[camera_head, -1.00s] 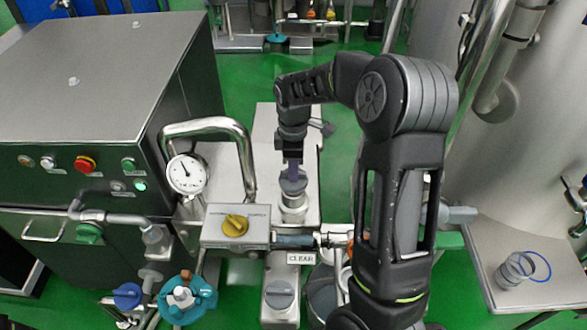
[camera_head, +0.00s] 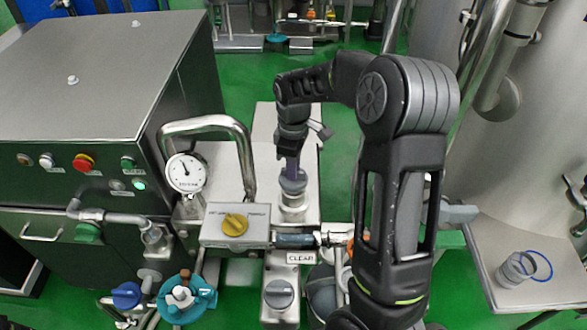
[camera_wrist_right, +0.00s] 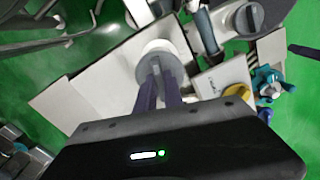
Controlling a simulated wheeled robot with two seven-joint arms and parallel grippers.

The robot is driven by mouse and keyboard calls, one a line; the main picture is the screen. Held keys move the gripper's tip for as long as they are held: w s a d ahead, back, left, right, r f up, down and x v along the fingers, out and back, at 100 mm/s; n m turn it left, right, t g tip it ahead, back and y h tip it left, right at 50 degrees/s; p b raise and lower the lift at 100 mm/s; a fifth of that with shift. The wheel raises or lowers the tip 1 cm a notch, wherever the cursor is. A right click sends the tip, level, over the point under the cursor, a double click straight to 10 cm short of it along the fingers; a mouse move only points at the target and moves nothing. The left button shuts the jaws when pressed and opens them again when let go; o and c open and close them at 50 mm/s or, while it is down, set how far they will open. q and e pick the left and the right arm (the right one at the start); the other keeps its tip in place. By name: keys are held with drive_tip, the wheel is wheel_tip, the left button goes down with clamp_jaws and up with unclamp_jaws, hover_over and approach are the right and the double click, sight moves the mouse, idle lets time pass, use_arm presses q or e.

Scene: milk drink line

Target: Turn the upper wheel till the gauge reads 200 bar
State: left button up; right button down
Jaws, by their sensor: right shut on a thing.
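The upper wheel (camera_head: 293,184) is a grey round knob on a silver cylinder, standing on a steel plate. My right gripper (camera_head: 291,172) comes down from above and is shut on its raised grip. In the right wrist view, the two purple-grey fingers (camera_wrist_right: 160,88) meet the wheel (camera_wrist_right: 152,66), hiding part of it. The round white gauge (camera_head: 187,172) stands to the left of the wheel. Its dark needle points up and slightly left; the scale is too small to read. My left gripper is not in view.
A bent steel handle-like pipe (camera_head: 205,122) arches between gauge and wheel. A box with a yellow knob (camera_head: 236,224) and a lower grey knob (camera_head: 280,294) marked CLEAR sit in front. A teal wheel (camera_head: 187,298) and blue valve (camera_head: 126,295) are at lower left.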

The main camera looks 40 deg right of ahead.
drive_tip(key=m, duration=0.7)
drive_tip(key=shift+b, duration=0.4)
drive_tip(key=m, duration=0.4)
drive_tip(key=shift+m, duration=1.9)
drive_tip(key=c, duration=1.5)
unclamp_jaws()
drive_tip(key=shift+o, duration=0.2)
drive_tip(key=shift+r+b, duration=0.4)
drive_tip(key=shift+r, duration=3.5)
